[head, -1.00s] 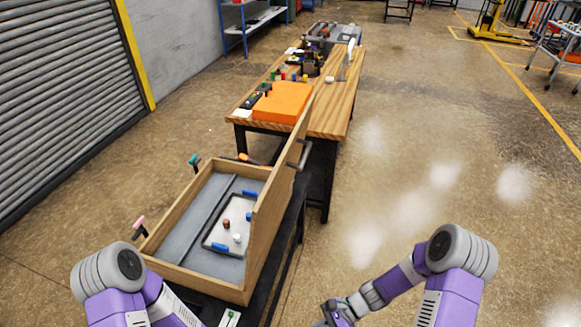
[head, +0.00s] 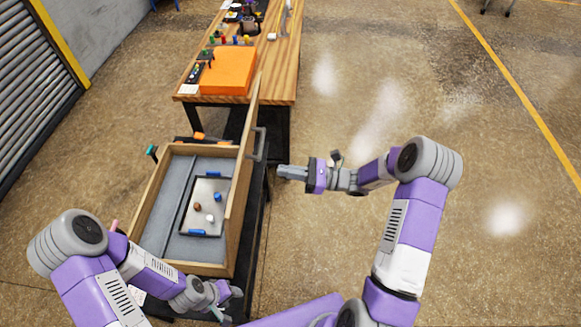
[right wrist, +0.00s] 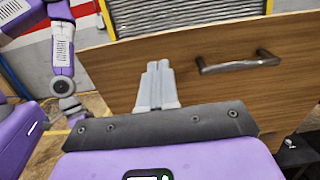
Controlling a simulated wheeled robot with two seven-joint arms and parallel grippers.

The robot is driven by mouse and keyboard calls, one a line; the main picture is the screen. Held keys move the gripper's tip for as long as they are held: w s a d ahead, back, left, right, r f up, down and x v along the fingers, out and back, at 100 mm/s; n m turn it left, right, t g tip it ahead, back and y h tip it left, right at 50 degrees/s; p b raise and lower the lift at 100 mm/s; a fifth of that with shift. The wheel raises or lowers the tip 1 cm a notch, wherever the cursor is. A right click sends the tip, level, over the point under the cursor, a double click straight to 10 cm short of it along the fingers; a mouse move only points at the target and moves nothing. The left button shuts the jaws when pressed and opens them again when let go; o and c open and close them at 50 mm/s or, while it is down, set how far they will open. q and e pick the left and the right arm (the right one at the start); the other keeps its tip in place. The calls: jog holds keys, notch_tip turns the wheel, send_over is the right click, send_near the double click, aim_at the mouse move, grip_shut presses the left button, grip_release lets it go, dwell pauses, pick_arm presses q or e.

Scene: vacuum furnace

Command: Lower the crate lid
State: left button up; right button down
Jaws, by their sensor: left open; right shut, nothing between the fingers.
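The wooden crate (head: 150,208) stands open on a dark stand, with its lid (head: 241,195) upright along the right side. The lid's grey handle (head: 259,145) is on its outer face, and it also shows in the right wrist view (right wrist: 238,64). My right gripper (head: 280,172) is shut and empty, to the right of the lid and a little nearer than the handle. In the right wrist view its closed fingers (right wrist: 157,70) point at the lid's wooden face, left of the handle; contact cannot be told. My left gripper (head: 228,303) is open near the crate's front edge.
Inside the crate lies a tray (head: 207,187) with blue grips and several small pieces. Behind stands a wooden table (head: 285,75) with an orange box (head: 229,72) and small items. The floor right of the crate is clear.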

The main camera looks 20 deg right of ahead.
jog(key=p+x, duration=0.2)
jog(key=x, duration=0.8)
